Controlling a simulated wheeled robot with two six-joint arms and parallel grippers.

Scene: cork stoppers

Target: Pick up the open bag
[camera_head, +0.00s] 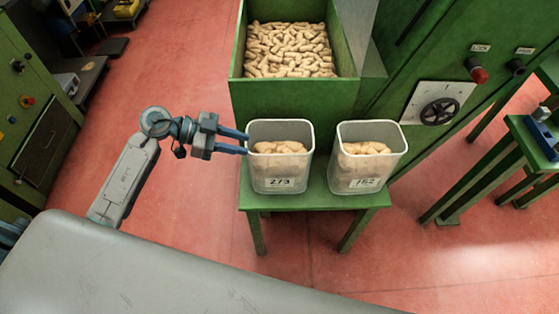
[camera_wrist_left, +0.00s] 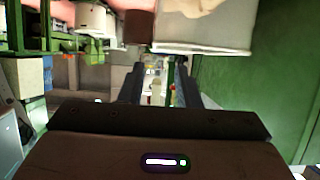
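Nothing in view is clearly a bag. Two open-topped, translucent whitish containers holding corks stand upright on a small green table (camera_head: 315,198). The left container (camera_head: 279,168) has a label reading about 273, and the right container (camera_head: 368,172) has one reading about 152. My left gripper (camera_head: 246,142) is at the upper left side of the left container, its two blue fingers apart and nothing between them. I cannot tell whether the fingertips touch its wall. In the left wrist view, the fingers (camera_wrist_left: 160,88) also stand apart, with a pale container (camera_wrist_left: 203,38) above them. My right gripper is not in view.
A green hopper (camera_head: 292,98) full of corks stands right behind the containers. A grey surface (camera_head: 150,270) fills the near left. Red floor is open at the left.

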